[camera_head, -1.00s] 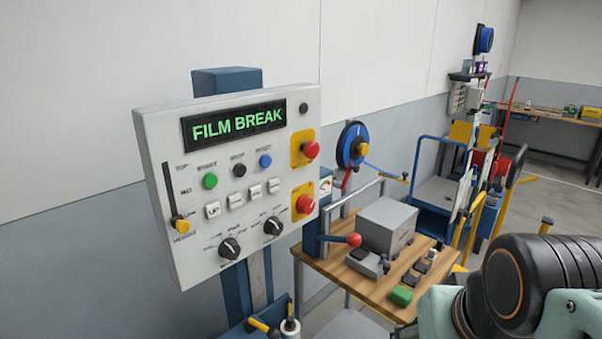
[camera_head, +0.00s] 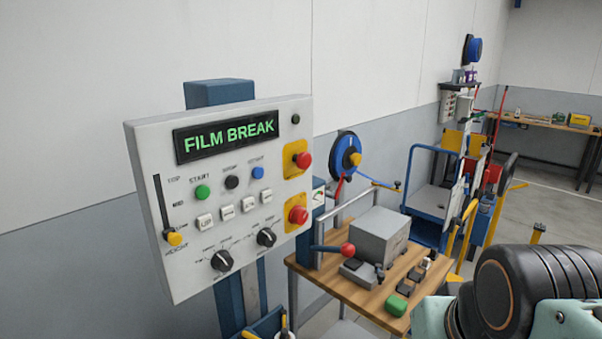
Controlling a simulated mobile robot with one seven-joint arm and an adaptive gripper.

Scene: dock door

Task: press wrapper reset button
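The wrapper control panel (camera_head: 150,230) is a light grey box on a blue post at the left. Its display (camera_head: 228,130) reads FILM BREAK in green. Below the display are a green start button (camera_head: 202,192), a black stop button (camera_head: 232,182) and the blue reset button (camera_head: 258,172), whose label is blurred. Nothing covers the blue button. Part of my arm shows at the lower right, apart from the panel. My gripper is not in view.
Two red mushroom buttons on yellow plates (camera_head: 304,160) sit on the panel's right side. A wooden workbench (camera_head: 335,287) with a grey box (camera_head: 380,236) and a red-knobbed lever (camera_head: 347,250) stands right of the panel. A blue cart (camera_head: 424,228) is behind it.

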